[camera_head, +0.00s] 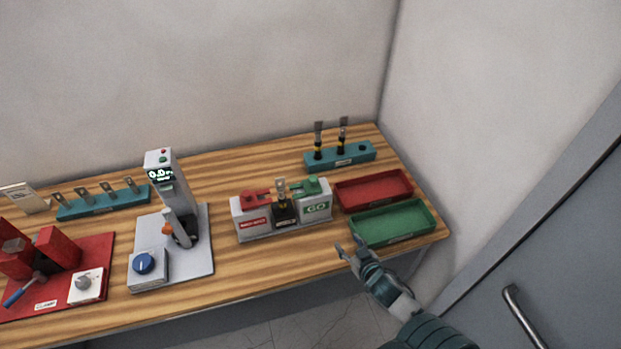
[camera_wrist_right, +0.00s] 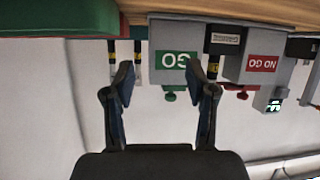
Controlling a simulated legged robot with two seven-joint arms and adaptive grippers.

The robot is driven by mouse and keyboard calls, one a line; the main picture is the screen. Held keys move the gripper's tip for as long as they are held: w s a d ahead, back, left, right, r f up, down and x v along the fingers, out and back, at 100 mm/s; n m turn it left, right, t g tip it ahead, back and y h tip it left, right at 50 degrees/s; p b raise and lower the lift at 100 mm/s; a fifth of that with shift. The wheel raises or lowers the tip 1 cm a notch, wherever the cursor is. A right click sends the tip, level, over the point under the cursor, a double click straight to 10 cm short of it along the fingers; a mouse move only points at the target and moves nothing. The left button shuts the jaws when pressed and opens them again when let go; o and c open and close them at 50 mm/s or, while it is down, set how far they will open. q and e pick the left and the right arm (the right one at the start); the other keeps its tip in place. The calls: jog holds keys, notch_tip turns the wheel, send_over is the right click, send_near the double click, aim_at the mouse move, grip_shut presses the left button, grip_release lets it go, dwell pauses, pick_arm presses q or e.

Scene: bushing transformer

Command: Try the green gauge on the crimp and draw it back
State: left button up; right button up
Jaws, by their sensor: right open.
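The green gauge (camera_head: 309,186) rests on top of the GO block (camera_head: 315,208), at the right of the grey gauge stand. It also shows in the wrist view (camera_wrist_right: 175,90), which is upside down, between my finger outlines but farther off. The crimp, a metal lug on a black and yellow piece (camera_head: 282,193), stands upright in the middle of the stand. The red gauge (camera_head: 256,196) is on the NO-GO block at the left. My right gripper (camera_head: 348,246) is open and empty, in front of the stand and to its right. My left gripper is out of view.
A red tray (camera_head: 374,204) and a green tray (camera_head: 434,213) lie right of the stand, both empty. A teal rack (camera_head: 356,156) with two lugged pieces is behind. A grey tester (camera_head: 168,184), a red fixture (camera_head: 98,246) and another teal rack (camera_head: 98,207) are at the left.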

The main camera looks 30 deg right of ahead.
aim_at(316, 180)
jog(key=w+d+r+n+t+y, duration=0.2)
jog(key=w+r+t+y, duration=0.3)
jog(key=r, duration=0.6)
jog(key=w, duration=0.5)
jog(key=w+a+p, duration=0.1)
jog(key=w, duration=0.4)
jog(key=w+a+p, duration=0.1)
jog(key=w, duration=0.4)
jog(key=shift+f, duration=0.25)
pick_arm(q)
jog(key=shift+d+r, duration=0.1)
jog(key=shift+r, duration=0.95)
pick_arm(e)
jog(key=shift+w+a, duration=0.3)
jog(key=shift+w, duration=0.3)
grip_shut()
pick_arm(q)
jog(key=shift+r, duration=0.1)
